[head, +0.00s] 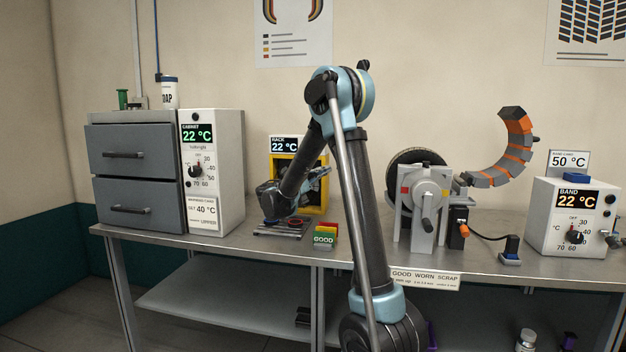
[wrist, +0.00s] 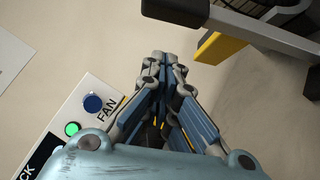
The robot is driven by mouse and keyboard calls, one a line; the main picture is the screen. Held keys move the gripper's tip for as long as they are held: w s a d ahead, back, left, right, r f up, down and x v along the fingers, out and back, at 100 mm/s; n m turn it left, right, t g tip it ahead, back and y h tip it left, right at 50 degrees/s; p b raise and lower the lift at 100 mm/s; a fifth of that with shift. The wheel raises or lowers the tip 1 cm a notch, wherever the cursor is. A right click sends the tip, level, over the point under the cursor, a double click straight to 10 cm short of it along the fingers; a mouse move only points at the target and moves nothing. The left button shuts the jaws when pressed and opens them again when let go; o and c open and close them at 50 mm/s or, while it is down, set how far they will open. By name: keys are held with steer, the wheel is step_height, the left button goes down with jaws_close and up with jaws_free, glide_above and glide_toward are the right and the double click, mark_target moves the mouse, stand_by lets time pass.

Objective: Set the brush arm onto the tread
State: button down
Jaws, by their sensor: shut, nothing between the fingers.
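A black tyre (head: 402,160) stands in a grey clamp stand (head: 405,225) right of centre on the bench; only part of its tread shows. A curved arm of grey and orange segments (head: 492,178) rises open to the right of the stand, apart from the tyre. I cannot tell which part is the brush arm. My gripper (head: 324,172) is in front of the yellow rack (head: 316,204), well left of the tyre. In the wrist view its fingers (wrist: 160,62) are together and empty.
The rack's panel carries a blue FAN knob (wrist: 92,103) and a lit green button (wrist: 72,129), close to my gripper. A grey cabinet (head: 135,180) stands left, a white BAND box (head: 575,218) right.

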steer(key=shift+s+d+r, duration=0.15)
steer(key=shift+d+r, duration=0.15)
steer(key=shift+d, duration=0.4)
steer(key=shift+s+d+r, duration=0.1)
steer(key=shift+d+r, duration=0.15)
steer(key=shift+d, duration=0.45)
steer(key=shift+s+d+r, duration=0.15)
steer(key=shift+d+r, duration=0.15)
steer(key=shift+d, duration=0.4)
steer(key=s+d+r+m+g+y, duration=0.1)
steer(key=s+d+r+m, duration=0.1)
steer(key=d, duration=0.3)
steer(key=s+d+r+m+g+y, duration=0.1)
steer(key=d+r+m+y, duration=0.1)
steer(key=d, duration=0.4)
steer(key=shift+s+r+g, duration=0.15)
steer(key=shift+s+g, duration=0.15)
steer(key=shift+s, duration=0.05)
steer(key=a, duration=0.1)
steer(key=w+a, duration=0.1)
steer(key=a, duration=0.2)
steer(key=shift+w+a, duration=0.35)
steer(key=v, duration=1)
